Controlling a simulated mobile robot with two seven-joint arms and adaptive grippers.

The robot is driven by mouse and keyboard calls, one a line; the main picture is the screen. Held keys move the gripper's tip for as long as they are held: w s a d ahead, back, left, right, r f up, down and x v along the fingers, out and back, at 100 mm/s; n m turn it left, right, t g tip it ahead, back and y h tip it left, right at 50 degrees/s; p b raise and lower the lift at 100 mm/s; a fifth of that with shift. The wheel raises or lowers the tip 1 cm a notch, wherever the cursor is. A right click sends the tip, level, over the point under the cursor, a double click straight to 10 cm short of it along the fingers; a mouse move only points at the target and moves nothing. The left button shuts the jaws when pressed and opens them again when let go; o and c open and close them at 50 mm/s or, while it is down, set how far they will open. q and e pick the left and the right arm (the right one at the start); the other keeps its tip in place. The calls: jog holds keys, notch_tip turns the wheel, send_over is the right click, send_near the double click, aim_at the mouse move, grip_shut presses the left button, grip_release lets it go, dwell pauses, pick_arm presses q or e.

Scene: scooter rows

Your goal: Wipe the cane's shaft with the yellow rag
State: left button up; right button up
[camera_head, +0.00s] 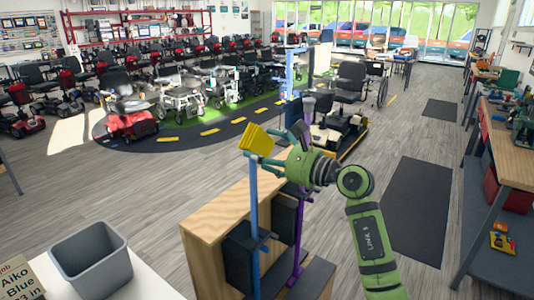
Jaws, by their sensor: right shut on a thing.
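The yellow rag (257,140) is at the top of the blue cane (253,190), in front of its upper end. My right gripper (285,147) is shut on the rag, coming from the right; its fingertips are partly hidden. The blue cane's shaft stands upright beside a wooden stand (215,208). A purple cane (299,232) stands to its right, its upper part hidden behind my gripper. Whether the rag touches the blue shaft is hard to tell. My left gripper is out of view.
Rows of scooters (130,118) stand behind. A workbench (512,140) lines the right. Floor is clear at left.

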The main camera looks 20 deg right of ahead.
aim_at(271, 145)
jog(key=shift+w+a, duration=0.3)
jog(key=shift+w, duration=0.1)
jog(key=shift+d, duration=0.1)
jog(key=shift+w+d+f+b, duration=0.1)
jog(key=shift+w+d+b, duration=0.55)
jog(key=shift+d+b, duration=0.3)
jog(key=shift+w+d+b, duration=0.55)
jog(key=shift+b, duration=0.05)
jog(key=shift+s+a+p, duration=0.15)
jog(key=shift+s+a, duration=0.45)
jog(key=shift+a, duration=0.25)
jog(key=shift+s+a+p, duration=0.15)
jog(key=shift+s+a, duration=0.4)
jog(key=shift+a, duration=0.3)
